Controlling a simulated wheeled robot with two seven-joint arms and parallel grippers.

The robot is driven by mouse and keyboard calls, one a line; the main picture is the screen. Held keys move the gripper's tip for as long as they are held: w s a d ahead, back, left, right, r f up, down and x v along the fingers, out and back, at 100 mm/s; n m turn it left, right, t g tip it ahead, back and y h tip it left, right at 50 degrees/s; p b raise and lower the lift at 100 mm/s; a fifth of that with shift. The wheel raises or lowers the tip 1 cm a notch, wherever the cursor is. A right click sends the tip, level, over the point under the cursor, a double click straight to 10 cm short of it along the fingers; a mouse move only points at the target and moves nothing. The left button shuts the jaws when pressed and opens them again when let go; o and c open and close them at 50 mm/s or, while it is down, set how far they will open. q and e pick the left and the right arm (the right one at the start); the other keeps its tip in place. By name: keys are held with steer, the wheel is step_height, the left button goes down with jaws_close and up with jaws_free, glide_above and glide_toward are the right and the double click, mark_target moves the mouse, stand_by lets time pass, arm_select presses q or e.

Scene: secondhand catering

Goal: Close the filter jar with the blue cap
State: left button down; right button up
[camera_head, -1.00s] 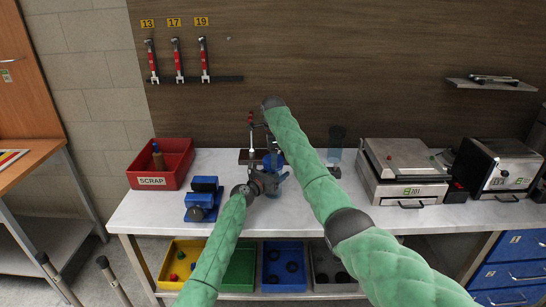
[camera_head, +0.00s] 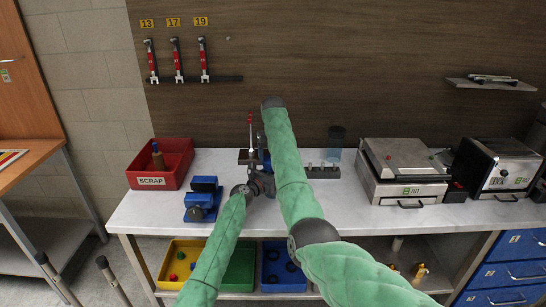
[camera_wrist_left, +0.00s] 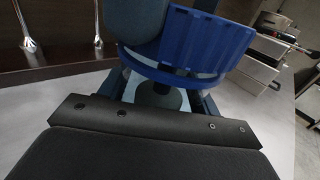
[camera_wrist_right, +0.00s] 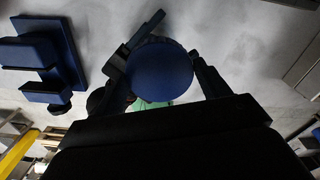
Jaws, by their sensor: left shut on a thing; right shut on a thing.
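My left gripper (camera_head: 262,184) is shut on the filter jar, low over the middle of the bench. In the left wrist view a little pale clear wall of the jar (camera_wrist_left: 158,96) shows between the fingers. The ridged blue cap (camera_wrist_left: 200,42) is right above it there; I cannot tell whether it is seated. My right gripper (camera_wrist_right: 162,72) points down and is shut on the cap; its round blue top (camera_wrist_right: 160,70) shows between the fingers. In the head view my right forearm hides most of the jar, and only a blue bit of the cap (camera_head: 264,157) shows.
A dark rack (camera_head: 322,173) and another dark clear jar (camera_head: 336,138) stand right of my right arm. A blue fixture (camera_head: 203,197) and the red scrap bin (camera_head: 161,165) are at left. A grey press machine (camera_head: 403,172) is at right. Bare bench lies in front.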

steer(key=shift+w+d+r, duration=0.1)
steer(key=shift+r, duration=0.05)
steer(key=o, duration=1)
steer(key=shift+c, duration=0.2)
steer(key=shift+r, duration=2.15)
steer(key=shift+r, duration=0.1)
steer(key=shift+c, duration=0.3)
